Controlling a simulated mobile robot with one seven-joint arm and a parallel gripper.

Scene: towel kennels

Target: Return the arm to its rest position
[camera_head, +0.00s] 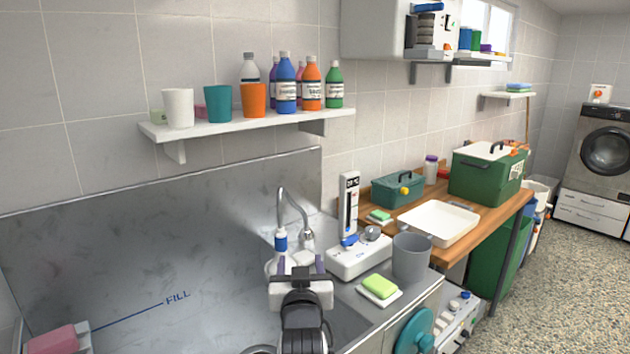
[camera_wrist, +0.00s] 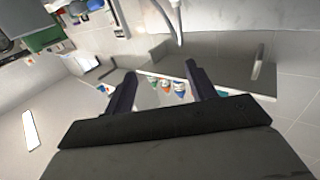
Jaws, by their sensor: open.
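My gripper (camera_head: 298,266) is in the lower middle of the head view, above the metal basin (camera_head: 170,240) and in front of the curved faucet (camera_head: 292,205). In the wrist view its two dark fingers (camera_wrist: 157,85) stand wide apart with nothing between them. Bottles on the shelf show far behind the gap. A white bottle with a blue band (camera_head: 281,245) appears just behind the gripper in the head view; I cannot tell how far behind. My arm covers part of the basin.
A wall shelf (camera_head: 240,124) with cups and bottles hangs above the basin. To the right stand a white device (camera_head: 358,257), a grey cup (camera_head: 411,257) and a green sponge (camera_head: 379,286). A wooden counter (camera_head: 462,236) holds a white tray (camera_head: 438,222) and a green box (camera_head: 487,174).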

